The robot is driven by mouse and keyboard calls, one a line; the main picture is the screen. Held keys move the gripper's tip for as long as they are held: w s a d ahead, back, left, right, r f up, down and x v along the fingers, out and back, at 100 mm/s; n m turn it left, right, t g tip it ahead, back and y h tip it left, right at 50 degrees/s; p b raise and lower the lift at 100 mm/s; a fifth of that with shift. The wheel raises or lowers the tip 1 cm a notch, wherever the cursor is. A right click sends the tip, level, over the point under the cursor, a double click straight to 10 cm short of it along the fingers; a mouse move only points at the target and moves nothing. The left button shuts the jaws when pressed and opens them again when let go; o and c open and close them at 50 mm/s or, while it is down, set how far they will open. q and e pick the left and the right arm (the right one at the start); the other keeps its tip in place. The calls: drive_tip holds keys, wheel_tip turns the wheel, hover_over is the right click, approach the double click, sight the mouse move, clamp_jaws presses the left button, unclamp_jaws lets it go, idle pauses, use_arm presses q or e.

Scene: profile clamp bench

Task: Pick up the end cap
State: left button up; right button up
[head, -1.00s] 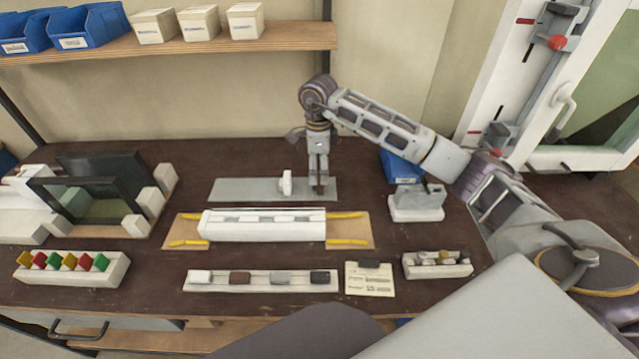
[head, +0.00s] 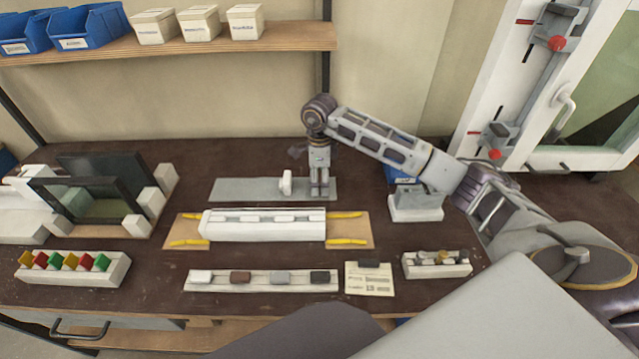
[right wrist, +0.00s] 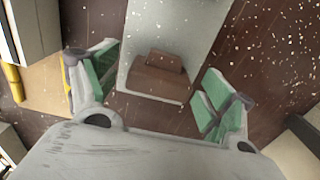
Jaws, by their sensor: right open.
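My right gripper (head: 319,190) is low over the right end of the grey mat (head: 235,189) at the back of the bench. It is open. In the right wrist view, a brown end cap (right wrist: 160,78) with a raised block on top lies at the end of the grey mat, between the two green-padded fingers. The fingers stand apart from it on both sides. In the head view the gripper hides most or all of this cap. My left gripper is not in view.
A white upright piece (head: 286,182) stands on the mat just left of the gripper. In front lies a white profile (head: 262,229) with yellow clamps. A rack (head: 260,287) of several coloured caps is at the front edge. A grey-white fixture (head: 416,206) stands to the right.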

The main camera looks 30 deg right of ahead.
sight(320, 177)
drive_tip(key=c, duration=1)
drive_tip(key=shift+r, duration=0.7)
wheel_tip(320, 177, up, 8)
drive_tip(key=shift+f, duration=0.2)
drive_tip(key=shift+r, duration=0.55)
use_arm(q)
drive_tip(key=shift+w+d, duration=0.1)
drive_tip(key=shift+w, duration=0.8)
